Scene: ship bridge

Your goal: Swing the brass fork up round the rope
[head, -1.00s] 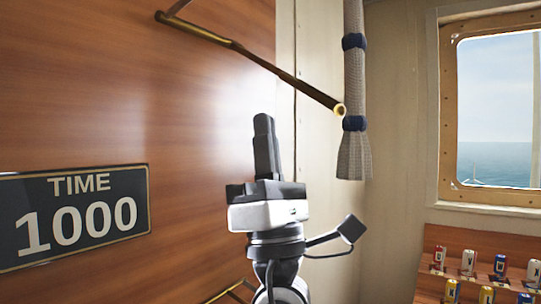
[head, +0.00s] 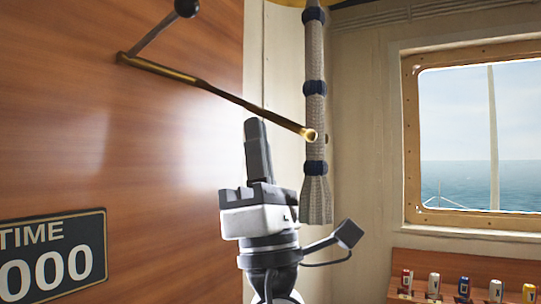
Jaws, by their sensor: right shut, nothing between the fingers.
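The brass fork (head: 222,94) looks like a long brass bar slanting down to the right from the wood-panelled wall. The thick grey rope (head: 316,118) hangs upright with dark blue bands and a frayed lower end. My right gripper (head: 255,122) points up, shut and empty, below the bar and left of the rope. A small gap shows between its fingertips and the bar. My left gripper is not in view.
A rod with a black knob (head: 187,8) rises from the bar's upper left end. A TIME sign (head: 55,250) is on the wooden wall.

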